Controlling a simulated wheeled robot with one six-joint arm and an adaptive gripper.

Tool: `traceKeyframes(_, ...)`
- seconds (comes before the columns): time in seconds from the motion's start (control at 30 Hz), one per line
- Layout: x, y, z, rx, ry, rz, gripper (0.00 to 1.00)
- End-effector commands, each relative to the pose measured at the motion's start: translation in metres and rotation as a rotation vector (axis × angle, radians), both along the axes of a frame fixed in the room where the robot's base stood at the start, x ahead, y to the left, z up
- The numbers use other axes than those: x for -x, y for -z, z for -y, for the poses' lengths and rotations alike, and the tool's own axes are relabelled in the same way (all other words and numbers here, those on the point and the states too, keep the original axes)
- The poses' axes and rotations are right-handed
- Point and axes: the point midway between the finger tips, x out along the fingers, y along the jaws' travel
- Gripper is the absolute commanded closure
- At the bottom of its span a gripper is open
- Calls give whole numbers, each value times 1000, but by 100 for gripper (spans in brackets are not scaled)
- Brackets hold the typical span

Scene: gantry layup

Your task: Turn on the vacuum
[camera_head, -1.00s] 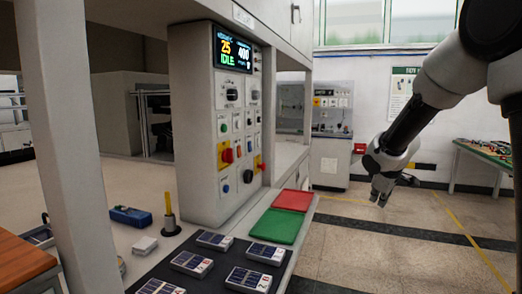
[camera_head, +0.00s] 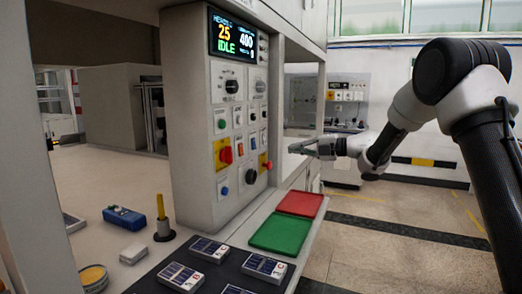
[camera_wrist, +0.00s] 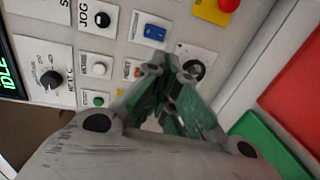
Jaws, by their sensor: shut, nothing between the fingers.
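A pale control cabinet (camera_head: 203,188) carries a display (camera_head: 233,36) reading 25, 400 and IDLE. Below it are knobs, small buttons, rocker switches and red buttons on yellow plates. No label reading "vacuum" is legible. My gripper (camera_head: 298,146) is shut and empty, pointing left, just right of the panel in the head view. In the wrist view its fingertips (camera_wrist: 172,68) overlap the panel near a blue rocker switch (camera_wrist: 150,31), a black knob (camera_wrist: 194,70) and an orange-marked switch (camera_wrist: 134,70). I cannot tell whether they touch the panel. The fingers hide part of it.
A green tray (camera_head: 279,232) and a red tray (camera_head: 299,204) lie on the bench below my gripper. Several small boxes (camera_head: 210,249) sit on a dark mat. A yellow-handled tool (camera_head: 161,210) stands upright left of them. Open floor (camera_head: 400,238) lies to the right.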

Motion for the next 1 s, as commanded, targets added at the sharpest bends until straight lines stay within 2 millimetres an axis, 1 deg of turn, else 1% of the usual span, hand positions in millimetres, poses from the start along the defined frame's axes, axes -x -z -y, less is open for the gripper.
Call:
traceKeyframes(0.23, -1, 0, -2, -1, 1, -2, 100)
traceKeyframes(0.37, -4, 2, -13, -1, 0, -3, 100)
traceKeyframes(0.47, -10, 4, -29, 0, -1, -2, 100)
traceKeyframes(0.8, -34, 13, -96, 0, 1, -3, 100)
traceKeyframes(0.9, -40, 15, -111, -1, 1, -4, 100)
traceKeyframes(1.0, -44, 16, -121, 0, 2, -3, 100)
